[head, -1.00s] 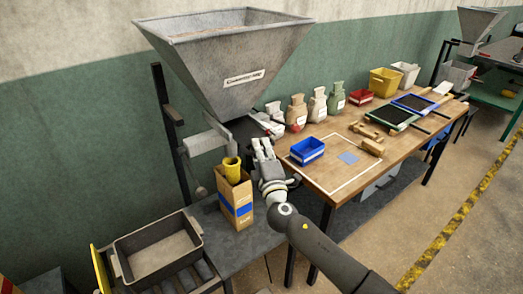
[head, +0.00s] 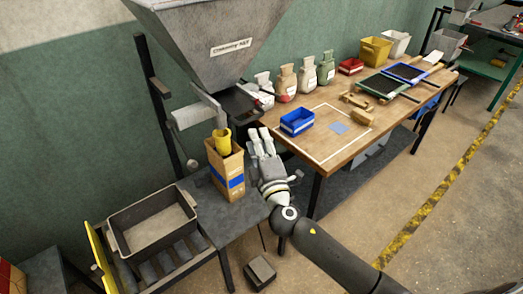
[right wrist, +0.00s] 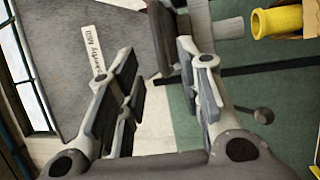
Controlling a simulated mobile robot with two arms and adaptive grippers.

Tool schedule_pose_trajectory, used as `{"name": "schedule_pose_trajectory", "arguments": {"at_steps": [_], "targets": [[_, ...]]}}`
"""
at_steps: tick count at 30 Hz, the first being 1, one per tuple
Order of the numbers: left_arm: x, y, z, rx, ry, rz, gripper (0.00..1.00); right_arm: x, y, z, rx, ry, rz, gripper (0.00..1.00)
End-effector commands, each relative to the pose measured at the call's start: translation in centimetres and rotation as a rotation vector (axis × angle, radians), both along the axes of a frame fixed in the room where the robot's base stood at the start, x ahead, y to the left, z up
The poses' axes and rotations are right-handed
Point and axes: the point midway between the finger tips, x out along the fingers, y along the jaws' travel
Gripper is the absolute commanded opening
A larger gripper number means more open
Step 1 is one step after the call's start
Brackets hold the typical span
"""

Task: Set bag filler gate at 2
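The bag filler is a grey metal hopper (head: 205,45) with a lettered label, on dark posts at the wall. It also fills the left of the right wrist view (right wrist: 75,60). A pale cylinder (head: 196,114) sits beneath it. A dark ball knob on a rod (head: 192,163) hangs below; it shows more clearly in the right wrist view (right wrist: 263,115). No gate scale numbers are legible. My right gripper (head: 262,137) is right of the paper bag, below the hopper outlet. In the right wrist view its fingers (right wrist: 160,62) are apart and empty. My left gripper is out of view.
The paper bag (head: 232,182) with a yellow funnel-like piece (head: 222,142) stands on a grey stand. A grey bin (head: 150,226) is at lower left. The wooden table (head: 325,165) holds a blue bin (head: 297,121) and several sacks. A dark box (head: 260,270) lies on the floor.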

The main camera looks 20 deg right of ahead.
Motion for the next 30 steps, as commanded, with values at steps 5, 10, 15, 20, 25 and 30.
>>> {"name": "schedule_pose_trajectory", "arguments": {"at_steps": [5, 10, 15, 20, 25, 30], "targets": [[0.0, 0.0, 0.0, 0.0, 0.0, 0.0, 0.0, -2.2, 0.1, -0.4, 0.0, 0.001, 0.0, 0.34], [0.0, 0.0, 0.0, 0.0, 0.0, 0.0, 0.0, -3.0, 0.1, -0.5, -0.001, -0.001, 0.0, 0.34], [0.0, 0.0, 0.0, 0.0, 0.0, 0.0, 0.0, -3.1, 0.1, -0.5, -0.001, -0.001, 0.0, 0.34], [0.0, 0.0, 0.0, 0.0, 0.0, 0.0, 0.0, -3.0, 0.2, -0.5, -0.001, -0.001, 0.0, 0.34], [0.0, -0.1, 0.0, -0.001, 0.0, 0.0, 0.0, -3.0, 0.1, -0.7, 0.0, 0.003, -0.001, 0.34], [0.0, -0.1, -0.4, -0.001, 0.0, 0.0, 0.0, -2.6, -0.6, -5.8, 0.038, 0.106, -0.007, 0.34]]}}
